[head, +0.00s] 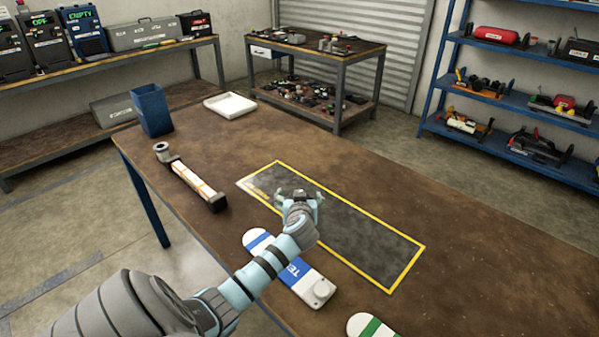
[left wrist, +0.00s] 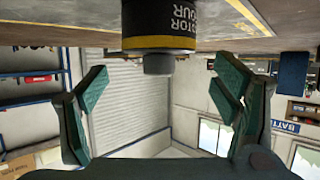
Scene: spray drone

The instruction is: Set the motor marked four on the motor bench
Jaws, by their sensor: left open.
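The motor (left wrist: 160,20) is a black cylinder with a yellow band and a grey end stub. Its partly cut-off white label shows "TOR" and "OUR". In the left wrist view, where the room appears upside down, it stands at the tabletop, centred between my fingers and apart from both. My left gripper (head: 300,197) is open and empty over the dark yellow-outlined area (head: 365,245); it also shows in the left wrist view (left wrist: 162,75). In the head view my gripper covers most of the motor. No marking reading "motor bench" is legible. My right gripper is out of view.
On the table (head: 470,265) are an orange-and-white bar-shaped part (head: 192,183), a blue bin (head: 151,109), a white tray (head: 230,105), a blue-and-white part (head: 290,268) under my arm and a green-and-white part (head: 370,326). A workbench (head: 330,45) with small parts stands behind. The table's right side is clear.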

